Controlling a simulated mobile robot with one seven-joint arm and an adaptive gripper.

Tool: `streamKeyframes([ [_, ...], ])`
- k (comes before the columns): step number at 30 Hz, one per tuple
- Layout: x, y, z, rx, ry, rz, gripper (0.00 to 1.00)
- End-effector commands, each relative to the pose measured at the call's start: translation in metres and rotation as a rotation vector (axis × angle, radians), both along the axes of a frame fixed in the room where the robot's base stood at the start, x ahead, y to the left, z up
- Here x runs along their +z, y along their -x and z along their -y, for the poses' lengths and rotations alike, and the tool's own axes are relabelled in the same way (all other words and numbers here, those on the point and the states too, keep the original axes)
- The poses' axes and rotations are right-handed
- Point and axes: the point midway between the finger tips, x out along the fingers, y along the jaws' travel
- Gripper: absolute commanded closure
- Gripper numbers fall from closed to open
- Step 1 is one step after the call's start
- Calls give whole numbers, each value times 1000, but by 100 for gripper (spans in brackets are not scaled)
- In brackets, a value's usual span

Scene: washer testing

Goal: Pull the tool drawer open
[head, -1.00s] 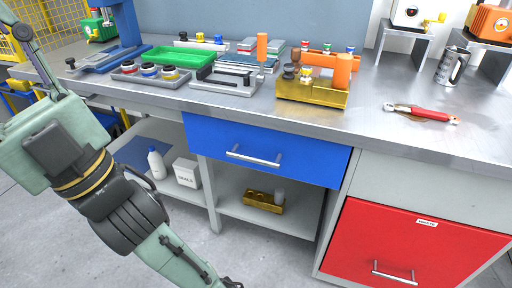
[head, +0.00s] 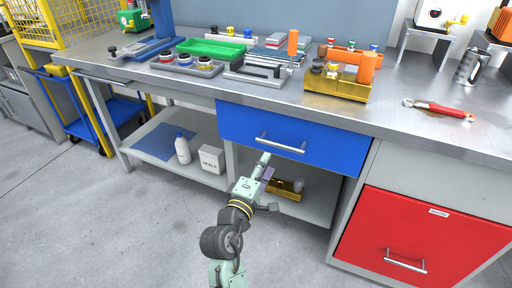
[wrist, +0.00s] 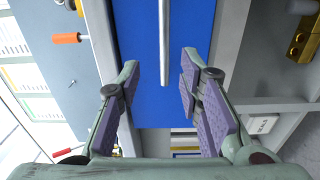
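The blue drawer (head: 330,145) under the bench top is closed, with a silver bar handle (head: 281,143) across its front. My gripper (head: 265,166) is in front of this drawer, just below and left of the handle in the head view. In the wrist view, the blue drawer front (wrist: 140,45) fills the middle and its handle (wrist: 164,40) runs upright in the picture. My open gripper fingers (wrist: 161,75) stand either side of the handle's lower end, with gaps and no visible contact. The exact depth between fingertips and handle is hard to tell.
A red drawer (head: 420,235) with its own handle is closed at lower right. The shelf below holds a gold block (head: 285,190), a white box (head: 211,158) and a bottle (head: 182,150).

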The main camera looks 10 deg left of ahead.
Motion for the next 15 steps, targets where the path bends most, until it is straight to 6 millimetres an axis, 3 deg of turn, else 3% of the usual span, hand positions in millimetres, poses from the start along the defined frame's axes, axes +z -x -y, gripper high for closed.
streamKeyframes([
  [5, -5, -10, 13, -29, 29, -20, 67],
  [15, -3, -70, 32, -26, 24, -17, 67],
])
